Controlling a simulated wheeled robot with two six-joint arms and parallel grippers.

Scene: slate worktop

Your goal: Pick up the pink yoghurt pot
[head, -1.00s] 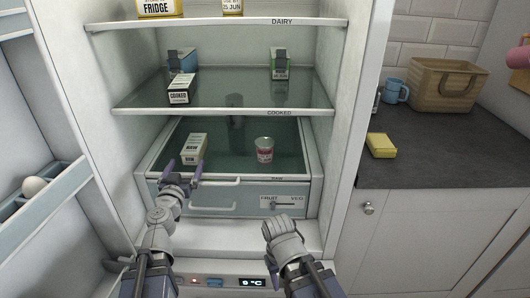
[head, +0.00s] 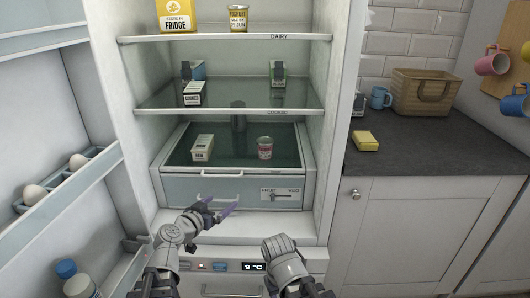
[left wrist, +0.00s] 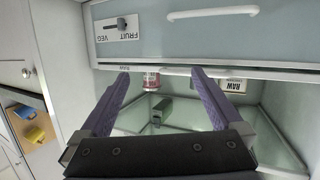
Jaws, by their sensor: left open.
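The pink yoghurt pot (head: 264,148), small with a pink and white label, stands on the lowest glass shelf of the open fridge, right of a white carton (head: 202,147). In the left wrist view the pot (left wrist: 151,82) shows upside down between the fingers, farther off. My left gripper (head: 233,205) is open and empty, in front of the drawer and lower than the pot, to its left. Its purple fingers (left wrist: 160,75) are apart in the left wrist view. My right wrist shows at the bottom of the head view; its gripper fingers are hidden.
The drawer front (head: 240,190) with its white handle (head: 222,174) lies below the pot's shelf. The glass cooked shelf (head: 230,95) with small cartons is above. The open fridge door with eggs (head: 55,178) is at left. The worktop (head: 430,150) is at right.

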